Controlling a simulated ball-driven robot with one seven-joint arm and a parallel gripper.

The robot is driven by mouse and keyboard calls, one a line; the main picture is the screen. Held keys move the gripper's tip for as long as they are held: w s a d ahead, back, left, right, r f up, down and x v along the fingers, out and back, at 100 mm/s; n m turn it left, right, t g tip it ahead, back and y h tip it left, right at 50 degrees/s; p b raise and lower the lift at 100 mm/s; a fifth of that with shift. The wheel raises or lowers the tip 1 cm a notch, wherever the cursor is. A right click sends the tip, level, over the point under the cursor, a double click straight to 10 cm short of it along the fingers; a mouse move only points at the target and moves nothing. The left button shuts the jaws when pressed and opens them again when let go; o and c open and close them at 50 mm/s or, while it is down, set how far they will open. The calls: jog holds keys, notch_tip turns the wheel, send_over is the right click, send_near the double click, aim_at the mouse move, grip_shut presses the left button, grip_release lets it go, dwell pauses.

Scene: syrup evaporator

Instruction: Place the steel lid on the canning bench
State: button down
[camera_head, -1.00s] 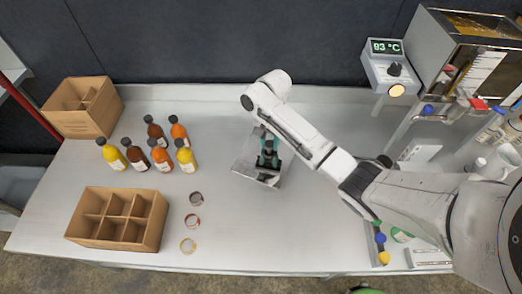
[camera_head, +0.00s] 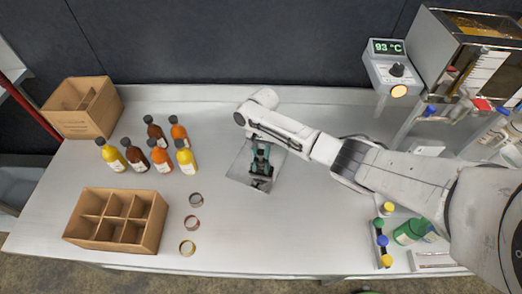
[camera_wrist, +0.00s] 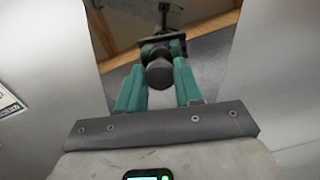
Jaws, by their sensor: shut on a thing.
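The steel lid (camera_head: 239,173) is a shiny, mirror-like square plate over the middle of the pale canning bench (camera_head: 320,222). My gripper (camera_head: 262,161), with teal fingers, is above the lid and shut on its dark knob. In the wrist view the fingers (camera_wrist: 160,72) close on the round knob, and the lid's reflective surface (camera_wrist: 212,62) spreads behind it. I cannot tell whether the lid's underside touches the bench or is slightly above it.
Several sauce bottles (camera_head: 160,157) stand left of the lid. Three jar rings (camera_head: 192,222) lie near a divided cardboard box (camera_head: 118,220); another box (camera_head: 84,106) is at back left. A temperature unit (camera_head: 392,70) is at back right. Bench in front of the lid is clear.

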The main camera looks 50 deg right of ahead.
jog(key=shift+f, duration=0.15)
jog(key=c, duration=0.7)
grip_release()
jog(key=shift+c, duration=0.2)
